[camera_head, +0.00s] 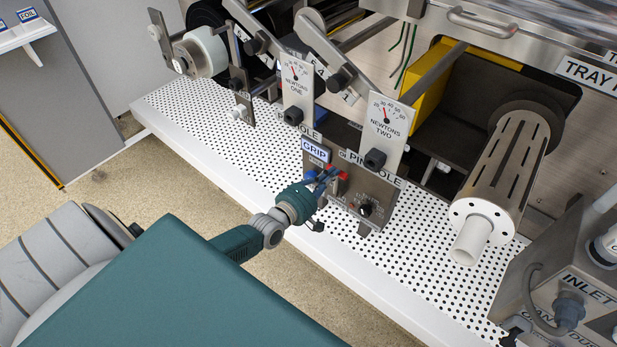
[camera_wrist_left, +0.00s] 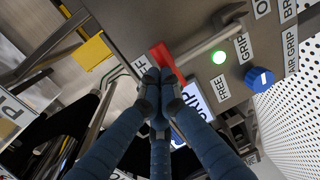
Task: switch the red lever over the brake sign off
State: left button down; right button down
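A small steel control panel (camera_head: 372,193) stands on the white perforated shelf. Red lever parts (camera_head: 343,176) show at its upper left, close to my left gripper (camera_head: 325,178). In the left wrist view a red lever handle (camera_wrist_left: 167,62) lies right beyond the fingertips of my left gripper (camera_wrist_left: 158,85). The fingers are drawn together; I see no clear grip on the red handle, and contact is hidden by the fingertips. A label starting with "BR" (camera_wrist_left: 288,10) is cut off at the upper right of the wrist view; no full brake sign is readable. My right gripper is not in view.
Gauge plates (camera_head: 385,130) stand behind the panel. A slotted roller (camera_head: 503,165) is to the right. The perforated shelf (camera_head: 215,148) is free at left.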

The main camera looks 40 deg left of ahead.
pick_arm(q)
jog(key=shift+w+r, duration=0.2)
jog(key=shift+r, duration=0.2)
jog(key=s, duration=1.2)
jog(key=shift+s+a+r, duration=0.15)
jog(key=shift+a+r, duration=0.2)
jog(key=shift+a, duration=0.1)
